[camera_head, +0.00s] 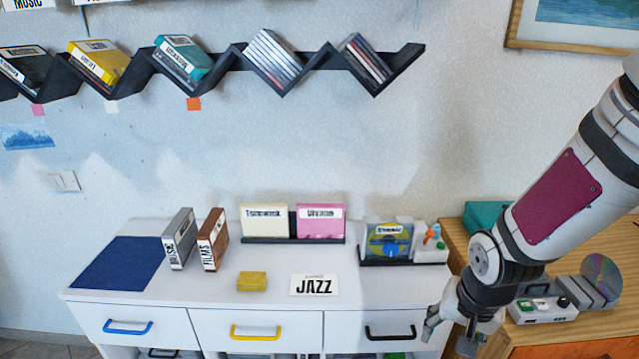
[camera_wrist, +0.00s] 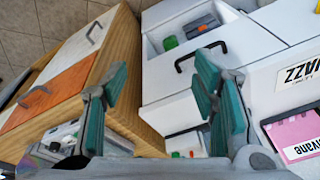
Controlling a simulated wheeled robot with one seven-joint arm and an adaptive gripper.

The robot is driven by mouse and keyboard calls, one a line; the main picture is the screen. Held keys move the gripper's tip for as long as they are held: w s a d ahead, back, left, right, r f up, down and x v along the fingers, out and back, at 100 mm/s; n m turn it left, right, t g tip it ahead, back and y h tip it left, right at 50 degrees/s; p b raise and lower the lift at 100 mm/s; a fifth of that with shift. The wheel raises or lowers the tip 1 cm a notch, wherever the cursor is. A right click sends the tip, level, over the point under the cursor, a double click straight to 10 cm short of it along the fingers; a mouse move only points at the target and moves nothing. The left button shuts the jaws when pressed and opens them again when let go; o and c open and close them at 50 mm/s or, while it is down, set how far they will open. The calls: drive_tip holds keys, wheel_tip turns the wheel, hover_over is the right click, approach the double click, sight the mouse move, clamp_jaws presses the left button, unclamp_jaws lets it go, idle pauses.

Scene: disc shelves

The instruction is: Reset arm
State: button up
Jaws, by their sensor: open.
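My gripper (camera_head: 452,331) hangs at the lower right in the head view, in front of the right end of the white cabinet (camera_head: 340,296). In the wrist view my gripper (camera_wrist: 160,88) shows two teal-padded fingers spread wide apart, with nothing held between them. Beyond the fingers are the white cabinet's drawer fronts (camera_wrist: 165,85) and the wooden cabinet (camera_wrist: 128,45). My arm comes down from the upper right in the head view, bent at the wrist joint.
A zigzag disc shelf (camera_head: 230,52) is on the wall. A device (camera_head: 541,308) sits on the wooden cabinet.

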drive_tip(key=s+a+r+n+t, duration=0.1)
drive_tip(key=s+a+r+n, duration=0.1)
drive_tip(key=s+r, duration=0.5)
drive_tip(key=s+a+r+n, duration=0.2)
drive_tip(key=s+r, duration=0.5)
drive_tip(key=r, duration=0.6)
drive_tip(key=shift+r+n+t, duration=0.3)
drive_tip(key=shift+n+t, duration=0.1)
drive_tip(key=shift+n, duration=0.4)
